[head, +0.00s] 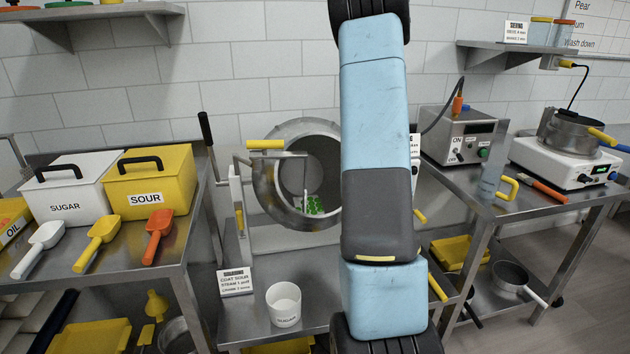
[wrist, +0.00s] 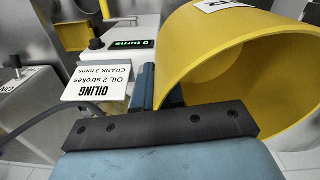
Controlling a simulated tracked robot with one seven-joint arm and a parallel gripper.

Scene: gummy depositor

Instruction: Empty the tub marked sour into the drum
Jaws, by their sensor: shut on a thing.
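In the wrist view a yellow round tub (wrist: 185,50) fills the upper right, its wide mouth toward the lower right. The part of its inside that shows looks bare. Its white label is cut off, with only what looks like an R readable. My gripper (wrist: 158,92) is shut on the tub's wall near the rim. In the head view my arm hides the gripper and tub. The steel drum (head: 275,180) stands open-mouthed at the middle, left of my arm, with green pieces inside. My arm covers its right edge.
A lidded yellow SOUR bin (head: 150,185), a white SUGAR bin (head: 65,190) and scoops stand on the left table. A white tub (head: 284,305) stands below the drum. The wrist view shows an OILING card (wrist: 98,85) near the gripper. A hotplate (head: 565,160) stands right.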

